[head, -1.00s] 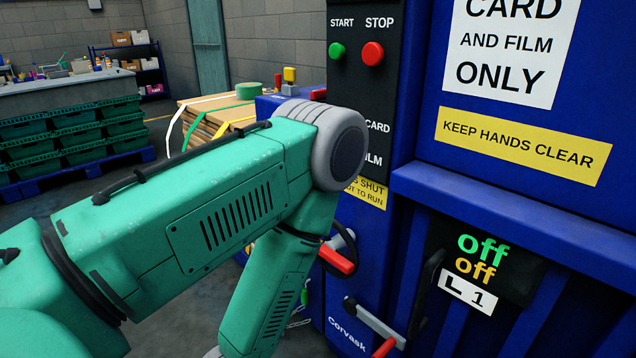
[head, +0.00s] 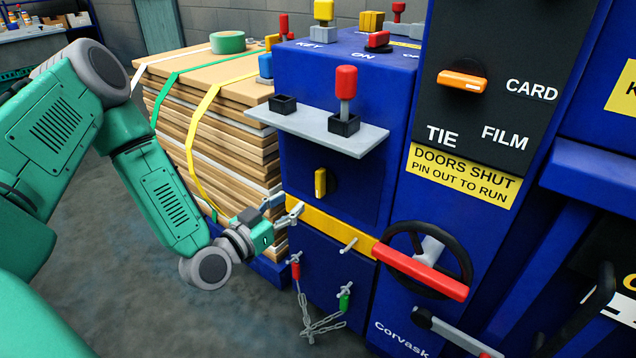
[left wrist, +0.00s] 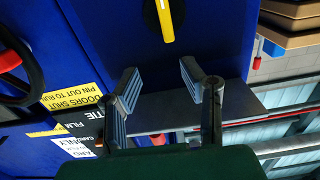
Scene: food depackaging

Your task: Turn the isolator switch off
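A red rotary handle (head: 378,41) on a black base sits beside the word ON on top of the blue cabinet (head: 350,75). A yellow handle (head: 320,182) on a black disc stands upright on the cabinet's front. No label reads isolator, so I cannot tell which one is the isolator switch. My left gripper (head: 287,209) is open and empty, low and left of the yellow handle, close to the cabinet front. In the left wrist view its spread fingers (left wrist: 160,88) face the blue panel, with the yellow handle (left wrist: 165,18) ahead, apart from them. My right gripper is out of view.
A grey shelf (head: 320,130) with a red-topped plunger (head: 346,90) juts out above the yellow handle. A strapped cardboard stack (head: 185,105) stands left. A black handwheel with a red bar (head: 420,275) is at right. Chained pins (head: 320,320) hang below.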

